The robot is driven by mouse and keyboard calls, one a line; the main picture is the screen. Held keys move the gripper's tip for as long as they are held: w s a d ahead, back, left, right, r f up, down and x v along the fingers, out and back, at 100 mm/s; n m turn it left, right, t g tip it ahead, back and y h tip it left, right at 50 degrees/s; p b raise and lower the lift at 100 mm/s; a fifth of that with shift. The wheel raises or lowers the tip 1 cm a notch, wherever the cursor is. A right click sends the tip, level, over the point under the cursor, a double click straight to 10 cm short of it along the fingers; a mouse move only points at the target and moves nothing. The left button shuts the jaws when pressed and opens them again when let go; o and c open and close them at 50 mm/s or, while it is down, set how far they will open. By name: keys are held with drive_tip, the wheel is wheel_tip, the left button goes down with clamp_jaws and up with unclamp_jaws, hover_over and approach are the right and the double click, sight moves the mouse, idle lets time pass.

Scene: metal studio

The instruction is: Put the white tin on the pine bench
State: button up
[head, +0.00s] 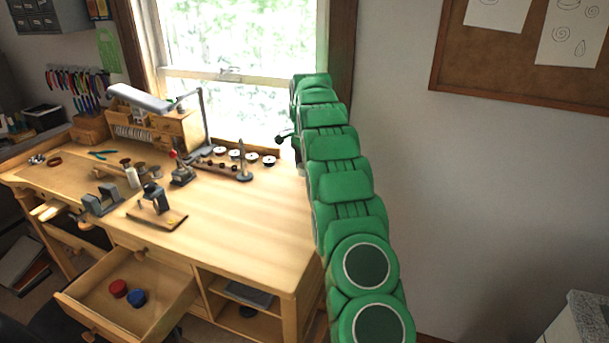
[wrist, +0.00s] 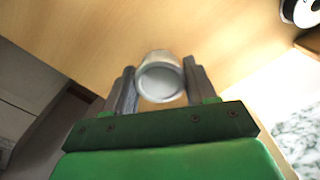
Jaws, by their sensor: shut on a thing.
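The white tin (wrist: 160,82) is between the two grey fingers of my gripper (wrist: 160,66) in the wrist view, with its pale round end facing the camera. My gripper is shut on it. The pine bench (head: 245,215) stands under the window in the head view. Its bare wooden top also shows beyond the tin in the wrist view (wrist: 100,30). I cannot tell whether the tin touches the bench or is above it. In the head view my green arm hides the tin and most of the gripper.
Several round pots (head: 236,155) and a small spike stand (head: 243,165) are at the back of the bench. A vise (head: 101,202) and tools crowd its left. An open drawer (head: 165,305) holds a red tin (head: 118,288) and a blue tin (head: 137,297). The front right top is clear.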

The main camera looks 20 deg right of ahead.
sight(304, 174)
drive_tip(key=shift+w+f, duration=0.2)
drive_tip(key=shift+f, duration=1.5)
drive_tip(key=shift+f, duration=0.1)
drive_tip(key=o, duration=1)
drive_tip(key=shift+o, duration=0.2)
drive_tip(key=shift+r, duration=3.9)
